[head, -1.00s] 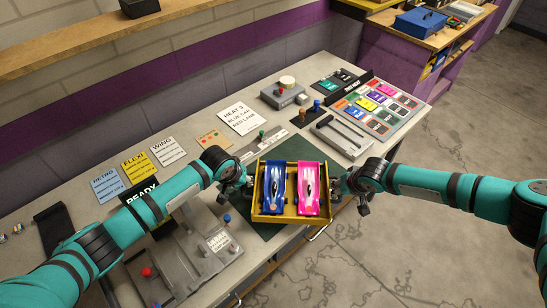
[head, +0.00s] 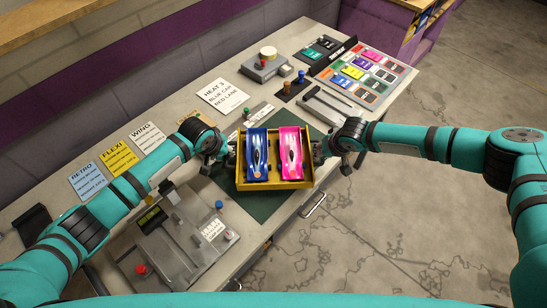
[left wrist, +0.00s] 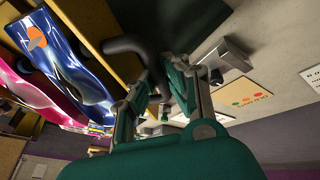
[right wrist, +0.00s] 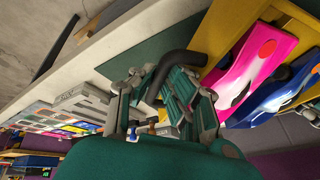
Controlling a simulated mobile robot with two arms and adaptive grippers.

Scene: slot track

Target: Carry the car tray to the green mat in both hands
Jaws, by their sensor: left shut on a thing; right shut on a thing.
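The yellow car tray (head: 274,186) holds a blue car (head: 257,155) and a pink car (head: 291,153) side by side. It is over the green mat (head: 266,205), whose front part and left edge show around it; I cannot tell whether the tray touches the mat. My left gripper (head: 224,157) is shut on the tray's left handle, a dark bar that shows in the left wrist view (left wrist: 127,46). My right gripper (head: 322,150) is shut on the right handle, which shows in the right wrist view (right wrist: 183,60). The tray looks about level.
A grey control box (head: 180,238) with red and blue knobs stands left of the mat. Behind are a sign card (head: 223,96), a grey button box (head: 266,67) and a grey slotted block (head: 328,107). A board of coloured cards (head: 364,75) lies at the back right.

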